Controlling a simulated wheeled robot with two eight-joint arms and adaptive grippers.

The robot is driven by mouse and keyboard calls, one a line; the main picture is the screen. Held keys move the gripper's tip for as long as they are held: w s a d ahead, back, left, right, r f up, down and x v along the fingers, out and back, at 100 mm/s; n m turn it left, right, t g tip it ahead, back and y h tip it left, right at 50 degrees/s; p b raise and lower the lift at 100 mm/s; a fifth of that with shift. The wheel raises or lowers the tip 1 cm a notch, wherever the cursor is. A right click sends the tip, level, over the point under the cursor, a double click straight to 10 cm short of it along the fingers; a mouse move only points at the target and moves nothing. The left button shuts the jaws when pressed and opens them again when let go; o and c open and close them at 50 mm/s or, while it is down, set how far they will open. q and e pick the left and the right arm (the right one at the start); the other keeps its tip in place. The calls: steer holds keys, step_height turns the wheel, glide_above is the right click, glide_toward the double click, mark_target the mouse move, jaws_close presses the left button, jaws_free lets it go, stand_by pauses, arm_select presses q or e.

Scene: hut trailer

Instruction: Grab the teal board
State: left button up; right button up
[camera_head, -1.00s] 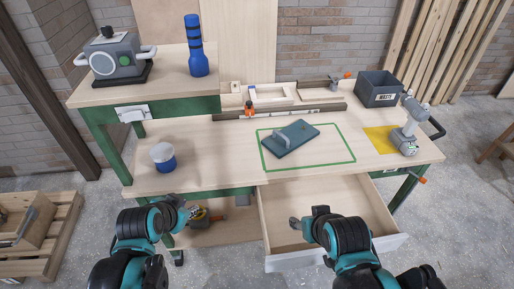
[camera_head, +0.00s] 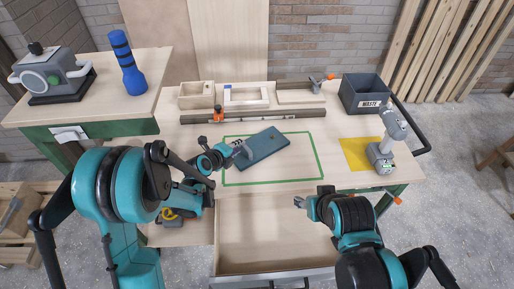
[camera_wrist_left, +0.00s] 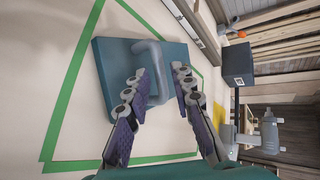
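The teal board (camera_head: 268,147) lies flat on the workbench inside a green taped outline, with a grey handle on its left part. It also shows in the left wrist view (camera_wrist_left: 180,52). My left gripper (camera_head: 238,152) is at the handle end of the board. In the left wrist view its two fingers (camera_wrist_left: 160,72) are apart, one on each side of the grey handle (camera_wrist_left: 153,68); I cannot tell whether they touch it. My right gripper (camera_head: 301,203) hangs over the open drawer, away from the board, too small to read.
An open drawer (camera_head: 270,235) juts out below the bench front. A grey waste bin (camera_head: 364,94), a drill (camera_head: 384,150) on a yellow patch, and wooden trays (camera_head: 246,96) stand around the board.

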mark_target(259, 147)
arm_select(q)
steer(key=b+x, duration=0.2)
steer(key=x, duration=0.4)
steer(key=shift+s+f, duration=0.1)
steer(key=shift+s+a, duration=0.1)
steer(key=shift+c, duration=0.4)
jaws_close()
